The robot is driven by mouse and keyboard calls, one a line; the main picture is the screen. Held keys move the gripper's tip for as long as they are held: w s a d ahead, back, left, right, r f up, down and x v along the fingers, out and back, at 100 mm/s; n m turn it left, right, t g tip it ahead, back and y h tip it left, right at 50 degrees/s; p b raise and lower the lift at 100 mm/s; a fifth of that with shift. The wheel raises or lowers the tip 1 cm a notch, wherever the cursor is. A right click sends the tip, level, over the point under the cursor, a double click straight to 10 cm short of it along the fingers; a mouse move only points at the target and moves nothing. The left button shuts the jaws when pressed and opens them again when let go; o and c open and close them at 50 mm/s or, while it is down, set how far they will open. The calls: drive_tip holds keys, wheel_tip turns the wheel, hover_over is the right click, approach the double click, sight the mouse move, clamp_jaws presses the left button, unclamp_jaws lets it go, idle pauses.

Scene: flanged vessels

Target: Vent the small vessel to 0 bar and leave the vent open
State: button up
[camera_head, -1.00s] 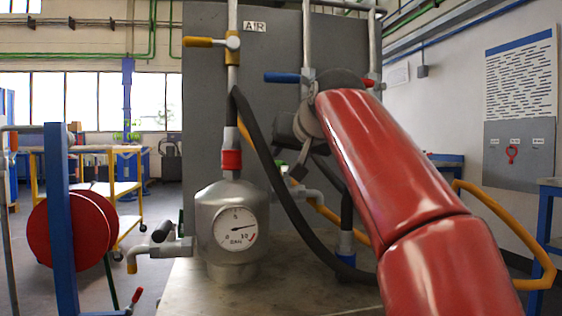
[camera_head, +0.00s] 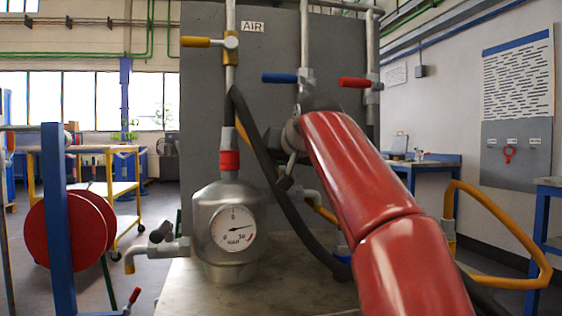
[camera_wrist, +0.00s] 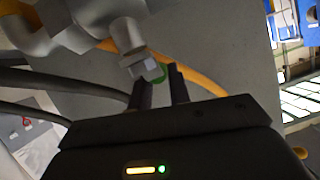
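The small grey vessel (camera_head: 212,258) stands upright on the bench, with a red collar (camera_head: 230,160) on its top neck. Its dial gauge (camera_head: 235,231) has the needle pointing right, toward the upper part of the scale; the exact reading is too small to tell. A side pipe with a black-handled valve (camera_head: 160,233) and a downturned outlet (camera_head: 130,263) leaves its left side. My gripper (camera_head: 287,182) is to the right of and above the vessel, partly hidden by my wrist. In the wrist view my gripper (camera_wrist: 161,80) has its fingers apart, with nothing clearly between them.
A grey panel (camera_head: 205,120) carries pipes with a yellow lever (camera_head: 196,42), a blue lever (camera_head: 281,78) and a red lever (camera_head: 355,82). A black hose (camera_head: 265,165) hangs between the vessel and my arm. A blue post (camera_head: 59,220) and red reel (camera_head: 85,232) stand left.

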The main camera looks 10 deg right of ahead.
drive_tip(key=shift+r, duration=0.1)
clamp_jaws()
drive_tip(key=shift+s+d+m+h+p, duration=0.1)
drive_tip(key=shift+d+m+h+p, duration=0.15)
drive_tip(key=shift+m+h+p, duration=0.75)
drive_tip(key=shift+d+m+h, duration=0.4)
drive_tip(key=shift+m+h, duration=0.1)
drive_tip(key=shift+h, duration=0.4)
drive_tip(key=o, duration=0.9)
unclamp_jaws()
drive_tip(key=shift+c, duration=0.2)
drive_tip(key=shift+s, duration=0.1)
drive_tip(key=v, duration=0.7)
drive_tip(key=shift+s, duration=0.3)
drive_tip(key=shift+r, duration=0.1)
